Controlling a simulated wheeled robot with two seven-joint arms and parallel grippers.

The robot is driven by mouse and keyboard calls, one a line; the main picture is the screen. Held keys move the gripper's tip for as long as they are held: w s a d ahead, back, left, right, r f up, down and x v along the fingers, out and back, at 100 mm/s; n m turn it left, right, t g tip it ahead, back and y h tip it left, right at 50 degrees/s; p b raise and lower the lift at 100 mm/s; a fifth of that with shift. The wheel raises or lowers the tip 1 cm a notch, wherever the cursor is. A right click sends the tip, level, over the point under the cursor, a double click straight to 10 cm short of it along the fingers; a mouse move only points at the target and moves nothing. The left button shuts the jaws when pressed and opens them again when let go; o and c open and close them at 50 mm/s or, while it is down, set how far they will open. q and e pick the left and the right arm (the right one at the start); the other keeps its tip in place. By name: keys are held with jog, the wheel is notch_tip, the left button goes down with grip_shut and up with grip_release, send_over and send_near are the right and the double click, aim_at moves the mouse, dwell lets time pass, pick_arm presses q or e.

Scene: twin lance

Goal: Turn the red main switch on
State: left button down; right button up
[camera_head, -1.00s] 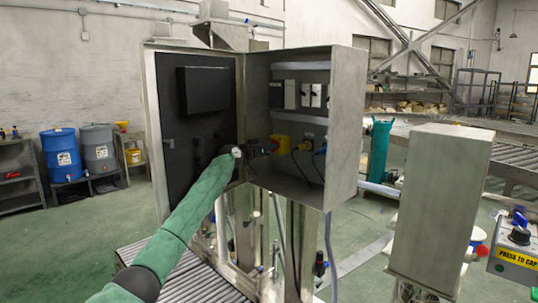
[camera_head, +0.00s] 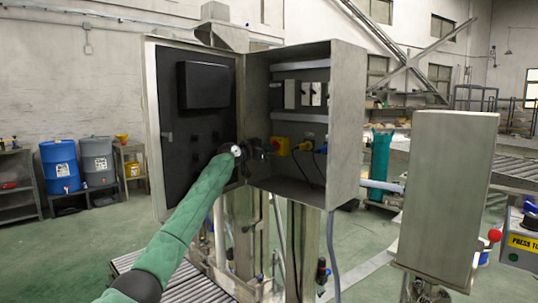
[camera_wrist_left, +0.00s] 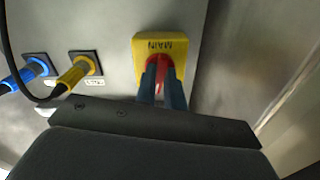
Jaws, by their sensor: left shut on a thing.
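The red main switch (camera_wrist_left: 158,62) sits on a yellow plate marked MAIN (camera_wrist_left: 160,42), seen upside down in the left wrist view. In the head view the yellow plate (camera_head: 281,146) is inside the open grey electrical cabinet (camera_head: 348,120), at its lower left. My left gripper (camera_wrist_left: 162,80) has its two blue-grey fingers shut on the red switch handle, one on each side. In the head view my left gripper (camera_head: 262,148) reaches into the cabinet and partly covers the switch. The fingers hide part of the handle. My right gripper is not in view.
A yellow plug (camera_wrist_left: 80,72) and a blue plug (camera_wrist_left: 30,70) with cables sit beside the switch. The cabinet's side wall (camera_wrist_left: 245,70) is close on the other side. The cabinet door (camera_head: 195,130) stands open at left. A grey box (camera_head: 450,195) stands at right.

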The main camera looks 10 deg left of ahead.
pick_arm(q)
jog(key=shift+f+m+b, duration=0.15)
jog(key=shift+m+b, duration=1.8)
jog(key=shift+m, duration=1.15)
jog(key=c, duration=1.5)
grip_release()
jog(key=shift+b+v, duration=0.3)
jog(key=shift+v, duration=3.6)
